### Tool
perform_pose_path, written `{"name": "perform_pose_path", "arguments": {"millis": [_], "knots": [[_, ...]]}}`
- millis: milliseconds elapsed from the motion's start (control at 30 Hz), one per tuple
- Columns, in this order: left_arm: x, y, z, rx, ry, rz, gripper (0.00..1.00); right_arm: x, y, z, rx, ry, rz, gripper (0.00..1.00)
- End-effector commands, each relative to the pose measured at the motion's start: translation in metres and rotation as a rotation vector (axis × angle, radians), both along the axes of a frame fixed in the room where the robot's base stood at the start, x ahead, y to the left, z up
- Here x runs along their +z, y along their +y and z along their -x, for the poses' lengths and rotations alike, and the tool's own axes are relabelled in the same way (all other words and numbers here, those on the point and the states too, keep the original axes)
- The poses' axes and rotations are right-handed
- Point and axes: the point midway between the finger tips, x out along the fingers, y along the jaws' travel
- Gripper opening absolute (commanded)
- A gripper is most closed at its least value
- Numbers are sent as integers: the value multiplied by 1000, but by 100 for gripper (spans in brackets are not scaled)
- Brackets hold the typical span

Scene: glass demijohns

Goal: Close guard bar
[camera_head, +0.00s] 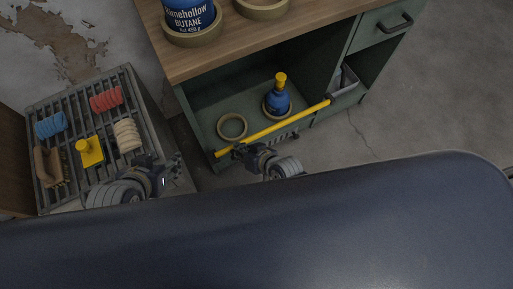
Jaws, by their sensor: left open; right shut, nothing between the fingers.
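The yellow guard bar (283,123) runs slantwise across the front of the green cabinet's open compartment, from the lower left corner to the divider on the right. I cannot tell whether its ends are latched. My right gripper (239,151) is shut and empty, close to the bar near its left end; whether they touch is unclear. My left gripper (172,172) is open and empty, left of the cabinet beside the slatted rack. Its fingers are small and dark here.
Inside the compartment are a blue bottle with yellow cap (278,99) and a ring (232,126). The wooden worktop (250,40) above holds a butane can (190,16). The slatted rack (100,101) at left holds coils, a brush and a yellow container. Floor at right is clear.

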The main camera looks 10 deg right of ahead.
Motion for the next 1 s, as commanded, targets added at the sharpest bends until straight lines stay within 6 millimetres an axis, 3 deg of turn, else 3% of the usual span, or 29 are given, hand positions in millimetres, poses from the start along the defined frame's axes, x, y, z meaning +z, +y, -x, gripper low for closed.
{"name": "perform_pose_path", "arguments": {"millis": [333,500,600,1000], "knots": [[-19,23,74,27,328,-68,46,15,-1,-2,-1,0,-1,0],[2,21,70,26,323,-67,46,39,-2,-5,-2,1,0,0],[-23,20,64,25,334,-67,46,42,-7,3,-2,1,0,0],[-88,18,56,18,364,-69,46,74,-26,32,-3,1,0,0]]}}
